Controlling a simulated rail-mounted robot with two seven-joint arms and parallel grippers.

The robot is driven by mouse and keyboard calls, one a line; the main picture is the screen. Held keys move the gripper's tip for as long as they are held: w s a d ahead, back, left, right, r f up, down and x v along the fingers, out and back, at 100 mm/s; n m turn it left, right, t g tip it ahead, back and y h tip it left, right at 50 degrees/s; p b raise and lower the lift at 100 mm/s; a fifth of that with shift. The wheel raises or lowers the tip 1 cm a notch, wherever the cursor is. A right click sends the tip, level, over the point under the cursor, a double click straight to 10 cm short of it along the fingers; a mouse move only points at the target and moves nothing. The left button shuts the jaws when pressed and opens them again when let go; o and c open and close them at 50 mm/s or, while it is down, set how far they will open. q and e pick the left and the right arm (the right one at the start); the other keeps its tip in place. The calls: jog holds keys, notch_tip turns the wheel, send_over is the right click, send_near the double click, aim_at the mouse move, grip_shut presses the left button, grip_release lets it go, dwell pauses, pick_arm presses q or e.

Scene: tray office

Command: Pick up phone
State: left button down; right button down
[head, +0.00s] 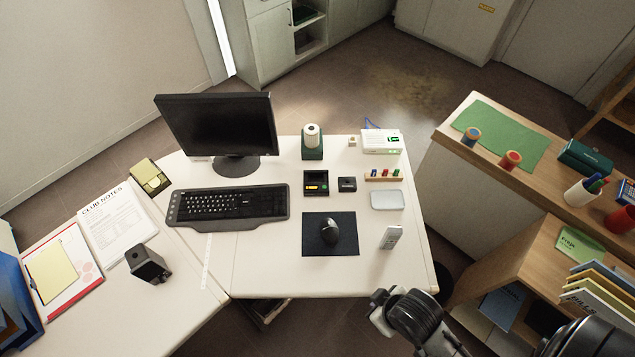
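A small pale grey handset with a dark patch near its top, which looks like the phone (391,237), lies near the right front edge of the white desk (285,275), right of the mouse pad. My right arm comes in from the bottom right. What looks like my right gripper (378,314) is at the arm's end, just off the desk's front edge and below the phone in the picture, apart from it. Its fingers are not clear, and I cannot tell if it is open or shut. My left gripper is not in view.
A black mouse (330,232) lies on a dark pad (313,247) left of the phone. A pale tin (387,199) is behind the phone. A keyboard (228,205) and monitor (218,125) stand further left. A wooden counter (447,125) is to the right.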

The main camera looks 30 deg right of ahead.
dwell(0.3)
jog(key=c, duration=1.2)
grip_release()
jog(key=shift+d, duration=0.15)
jog(key=o, duration=0.8)
jog(key=shift+o, duration=0.2)
jog(key=shift+w, duration=0.1)
